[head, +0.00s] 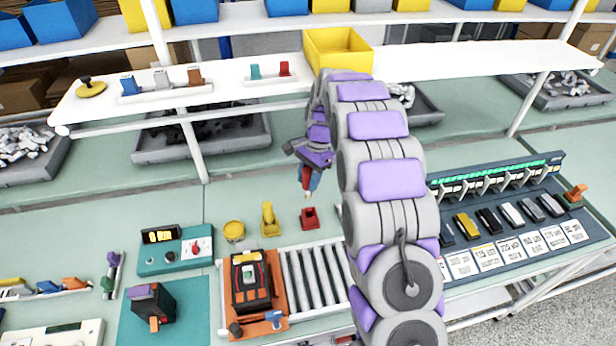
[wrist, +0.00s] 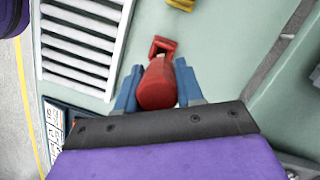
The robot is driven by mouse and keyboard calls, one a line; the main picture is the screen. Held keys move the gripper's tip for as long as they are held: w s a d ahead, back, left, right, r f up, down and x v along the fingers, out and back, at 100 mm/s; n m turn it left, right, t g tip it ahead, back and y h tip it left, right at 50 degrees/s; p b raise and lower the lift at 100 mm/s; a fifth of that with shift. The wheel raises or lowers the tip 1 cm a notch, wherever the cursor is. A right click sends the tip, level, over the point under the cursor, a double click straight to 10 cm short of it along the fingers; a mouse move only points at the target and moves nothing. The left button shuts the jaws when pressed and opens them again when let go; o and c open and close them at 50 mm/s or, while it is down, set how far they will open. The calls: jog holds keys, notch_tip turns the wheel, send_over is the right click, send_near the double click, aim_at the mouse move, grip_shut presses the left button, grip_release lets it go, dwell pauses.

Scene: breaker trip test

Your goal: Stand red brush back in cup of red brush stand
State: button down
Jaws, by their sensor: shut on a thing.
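My gripper (head: 310,176) is above the green bench, shut on the red brush (head: 306,173). The wrist view shows the red brush (wrist: 157,84) between the two blue fingers of my gripper (wrist: 157,88). The red brush stand (head: 309,218) is on the bench just below the brush in the head view. In the wrist view the red brush stand (wrist: 162,46) shows just beyond the far end of the brush. That end overlaps the stand in the picture. The gap between them cannot be judged, and the cup is partly hidden.
A yellow stand (head: 269,221) and a yellow cup (head: 234,231) are left of the red stand. A roller conveyor (head: 313,275) with an orange tray (head: 279,318) lies in front. A breaker rack (head: 495,185) is right. A white shelf (head: 430,62) runs behind.

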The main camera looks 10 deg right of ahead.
jog(key=shift+d+r+p, duration=0.1)
jog(key=shift+d+p, duration=0.35)
jog(key=shift+d, duration=0.05)
jog(key=shift+f, duration=0.35)
jog(key=shift+w+x, duration=0.2)
jog(key=shift+x, duration=1.6)
jog(key=shift+f, duration=0.65)
jog(key=shift+d+f, duration=0.25)
jog(key=shift+d, duration=0.05)
jog(key=shift+a, duration=0.2)
jog(key=shift+d, duration=0.15)
jog(key=shift+p, duration=0.85)
jog(key=shift+w+d+x, duration=0.1)
jog(key=shift+d+x, duration=0.1)
jog(key=shift+x, duration=0.75)
jog(key=shift+w+d+x, duration=0.1)
jog(key=shift+d+x, duration=0.1)
jog(key=shift+x, duration=0.75)
jog(key=shift+w+d+x, duration=0.1)
jog(key=shift+d+x, duration=0.1)
jog(key=shift+x, duration=0.75)
